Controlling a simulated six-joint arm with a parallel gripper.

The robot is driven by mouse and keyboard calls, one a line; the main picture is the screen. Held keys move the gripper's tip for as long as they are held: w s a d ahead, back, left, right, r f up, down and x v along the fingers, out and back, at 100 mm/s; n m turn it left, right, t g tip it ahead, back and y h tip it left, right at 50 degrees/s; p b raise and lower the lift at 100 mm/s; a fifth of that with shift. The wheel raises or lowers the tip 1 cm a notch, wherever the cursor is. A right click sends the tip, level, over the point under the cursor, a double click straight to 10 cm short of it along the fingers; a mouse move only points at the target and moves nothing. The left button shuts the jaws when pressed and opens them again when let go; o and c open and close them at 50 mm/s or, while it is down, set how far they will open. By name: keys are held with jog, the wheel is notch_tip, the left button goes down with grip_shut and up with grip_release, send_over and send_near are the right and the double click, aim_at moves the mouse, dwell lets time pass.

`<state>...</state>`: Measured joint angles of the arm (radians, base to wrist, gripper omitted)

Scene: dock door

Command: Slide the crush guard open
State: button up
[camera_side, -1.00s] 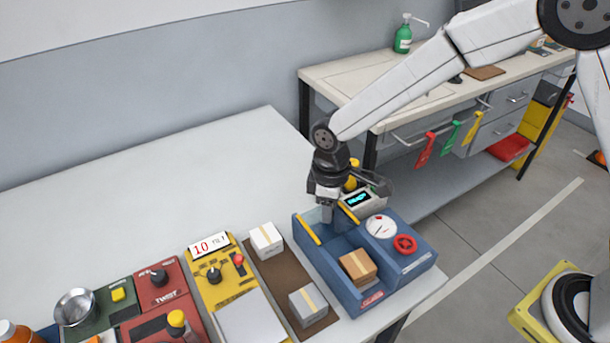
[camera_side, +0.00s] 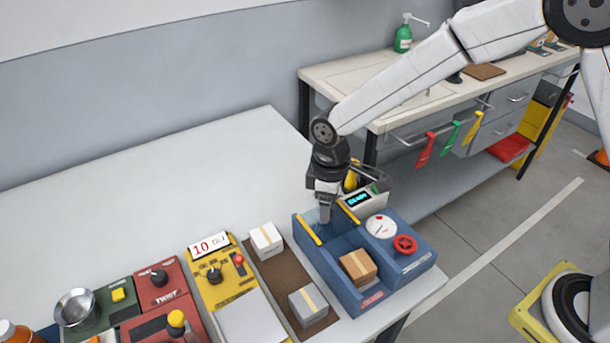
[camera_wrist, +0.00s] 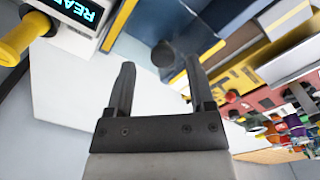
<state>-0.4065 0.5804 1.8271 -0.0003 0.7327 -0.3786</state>
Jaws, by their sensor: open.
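The blue dock box (camera_side: 374,303) stands at the right end of the table, with yellow rails (camera_side: 308,229) along its back bay. The crush guard seems to be the bluish panel between these rails; my gripper hides much of it in the side view. In the wrist view a dark round knob (camera_wrist: 163,54) stands on the blue surface, between the lines of my fingers. My gripper (camera_side: 324,218) points down over the back bay. Its two fingers (camera_wrist: 160,66) are apart with nothing seen held. Whether they touch the knob I cannot tell.
A brown box (camera_side: 357,266) sits in the box's front bay. A gauge (camera_side: 381,226), red handwheel (camera_side: 405,244) and lit display unit (camera_side: 359,200) stand to the right. The table's back left is clear.

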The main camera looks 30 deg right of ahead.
jog(key=shift+r, duration=3.45)
jog(key=shift+d, duration=0.15)
jog(key=s+d+f+m+t, duration=0.1)
jog(key=s+d+m, duration=0.3)
jog(key=s+d, duration=0.2)
jog(key=s+d+f+m+t, duration=0.1)
jog(key=s+d+m, duration=0.4)
jog(key=d, duration=0.6)
jog(key=shift+s+d+f+t, duration=0.3)
jog(key=shift+s+f, duration=0.35)
jog(key=shift+s, duration=0.45)
